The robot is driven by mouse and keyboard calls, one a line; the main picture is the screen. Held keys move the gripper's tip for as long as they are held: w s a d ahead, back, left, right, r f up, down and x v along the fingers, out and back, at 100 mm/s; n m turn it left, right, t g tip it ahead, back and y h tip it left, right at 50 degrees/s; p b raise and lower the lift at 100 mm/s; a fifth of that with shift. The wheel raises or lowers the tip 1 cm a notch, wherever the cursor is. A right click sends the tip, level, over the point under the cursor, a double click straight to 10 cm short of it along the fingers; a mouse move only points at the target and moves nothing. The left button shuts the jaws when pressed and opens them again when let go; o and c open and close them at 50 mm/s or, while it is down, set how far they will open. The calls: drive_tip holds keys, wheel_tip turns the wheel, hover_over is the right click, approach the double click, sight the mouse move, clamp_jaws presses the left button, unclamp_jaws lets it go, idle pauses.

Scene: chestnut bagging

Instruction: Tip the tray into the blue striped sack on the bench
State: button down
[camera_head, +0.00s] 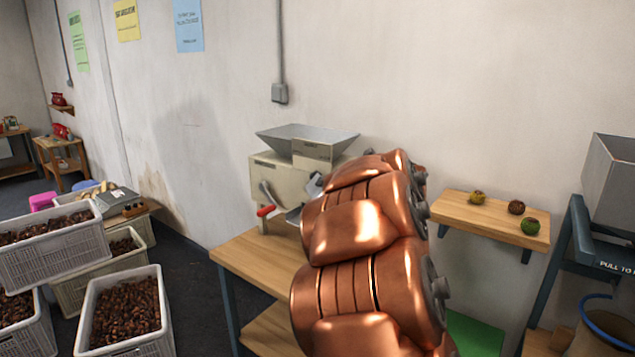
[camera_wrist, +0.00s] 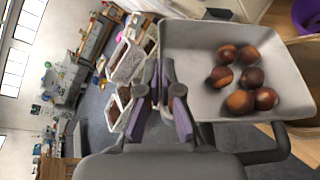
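The pale grey tray (camera_wrist: 205,42) fills the upper right of the wrist view, with several brown chestnuts (camera_wrist: 240,98) gathered toward its right side. My gripper (camera_wrist: 159,68) has its purple-padded fingers close together on either side of the tray's left rim, and it looks shut on that rim. In the head view my copper arm hides the gripper and most of what lies behind it. The wooden bench (camera_head: 250,262) is partly visible left of the arm. I cannot make out the blue striped sack in either view.
A cream machine (camera_head: 268,178) with a metal hopper and red-handled crank stands on the bench. Crates of chestnuts (camera_head: 125,345) stand at left. A wall shelf (camera_head: 470,218) holds three small balls. A blue-framed stand (camera_head: 580,235) is at right.

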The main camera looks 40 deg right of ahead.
drive_tip(key=s+d+m+t+y+p, duration=0.1)
drive_tip(key=s+d+m+t+p, duration=0.3)
drive_tip(key=d+m+p, duration=0.5)
drive_tip(key=shift+s+d+m+p, duration=0.35)
drive_tip(key=shift+s+d, duration=0.5)
drive_tip(key=shift+d, duration=1.5)
